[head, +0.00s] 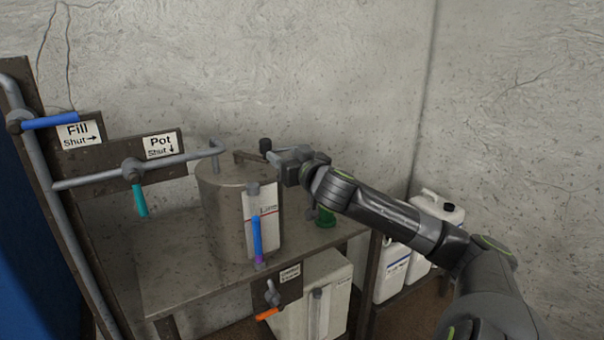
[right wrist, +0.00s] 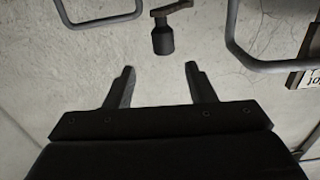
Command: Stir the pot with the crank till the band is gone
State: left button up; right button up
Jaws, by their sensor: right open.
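The grey metal pot (head: 222,220) stands on the bench. Its crank (head: 248,157) lies across the lid and ends in a dark upright knob (head: 265,145). My right gripper (head: 273,157) is beside the knob, with its jaws open. In the right wrist view, the crank knob (right wrist: 163,40) is ahead of and between the open fingertips (right wrist: 160,72), apart from them. A sight tube (head: 257,236) on the pot's front is blue, with a purple band (head: 260,260) at its bottom. My left gripper is not in view.
A pipe (head: 110,176) runs to the pot lid. The Fill valve has a blue handle (head: 50,121), the Pot valve a teal one (head: 139,200). An orange-handled valve (head: 267,314) sits below the bench. White jugs (head: 392,270) stand at right. The bench's left part (head: 165,270) is clear.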

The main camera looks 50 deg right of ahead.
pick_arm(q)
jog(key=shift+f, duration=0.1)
pick_arm(e)
jog(key=v, duration=0.7)
dwell(0.5)
